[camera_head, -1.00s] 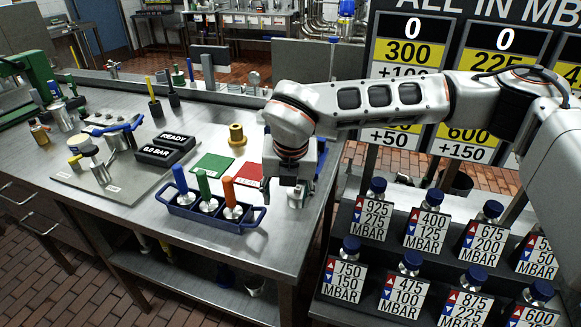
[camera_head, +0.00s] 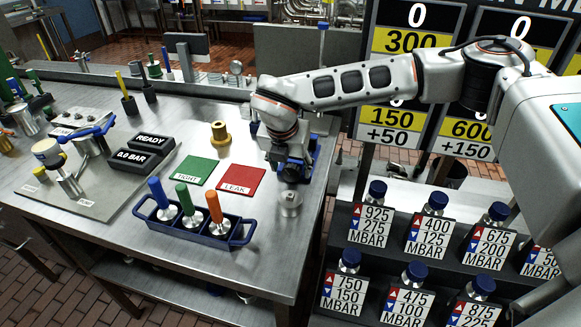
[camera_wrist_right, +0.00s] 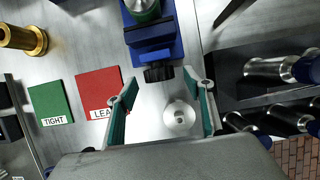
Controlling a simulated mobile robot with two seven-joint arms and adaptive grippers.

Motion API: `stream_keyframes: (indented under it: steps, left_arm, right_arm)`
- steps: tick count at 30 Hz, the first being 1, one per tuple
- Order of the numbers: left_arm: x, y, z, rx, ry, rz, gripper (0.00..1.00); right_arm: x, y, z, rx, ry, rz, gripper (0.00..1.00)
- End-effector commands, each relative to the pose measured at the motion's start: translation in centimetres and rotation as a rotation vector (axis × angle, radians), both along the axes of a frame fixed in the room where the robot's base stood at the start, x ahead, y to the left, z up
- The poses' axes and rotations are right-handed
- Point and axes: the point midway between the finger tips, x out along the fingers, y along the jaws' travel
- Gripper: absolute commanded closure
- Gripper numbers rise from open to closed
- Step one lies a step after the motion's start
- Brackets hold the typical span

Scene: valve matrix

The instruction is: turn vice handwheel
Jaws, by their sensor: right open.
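A blue vice (camera_wrist_right: 165,50) is at the top of the right wrist view, with a green and silver part above it. Its dark knurled handwheel (camera_wrist_right: 158,73) faces down in that view, near the fingertips. In the head view the vice (camera_head: 308,150) is mostly hidden behind my right gripper. My right gripper (camera_head: 290,172) is open and empty over the table's right end. In the wrist view its two green-lined fingers (camera_wrist_right: 161,78) stand apart. A silver round part (camera_wrist_right: 180,118) shows between them, lower down on the table. My left gripper is not in view.
A blue tray (camera_head: 195,233) with blue, green and orange-handled plugs stands at the front. Green (camera_head: 195,170) and red (camera_head: 240,180) mats lie beside a brass spool (camera_head: 220,133). A rack of labelled bottles (camera_head: 395,240) stands right of the table.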

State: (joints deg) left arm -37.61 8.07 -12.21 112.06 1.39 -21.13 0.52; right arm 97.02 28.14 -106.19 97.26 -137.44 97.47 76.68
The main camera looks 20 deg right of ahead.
Motion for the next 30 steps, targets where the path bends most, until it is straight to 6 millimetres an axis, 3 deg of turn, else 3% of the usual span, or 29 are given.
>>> stream_keyframes:
  steps: [6, 15, 20, 30]
  left_arm:
    - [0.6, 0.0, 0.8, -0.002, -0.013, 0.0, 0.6]
    - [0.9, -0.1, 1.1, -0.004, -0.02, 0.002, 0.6]
    - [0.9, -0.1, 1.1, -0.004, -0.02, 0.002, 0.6]
    - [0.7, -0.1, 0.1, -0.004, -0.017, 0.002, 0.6]
  right_arm:
    - [0.6, -0.3, -1.6, 0.0, 0.0, 0.001, 0.48]
    - [0.7, -0.4, -1.9, 0.0, 0.0, 0.001, 0.48]
    - [0.7, -0.3, -1.8, 0.0, 0.0, 0.001, 0.87]
    - [0.6, -0.5, -2.1, 0.022, -0.015, 0.0, 0.86]
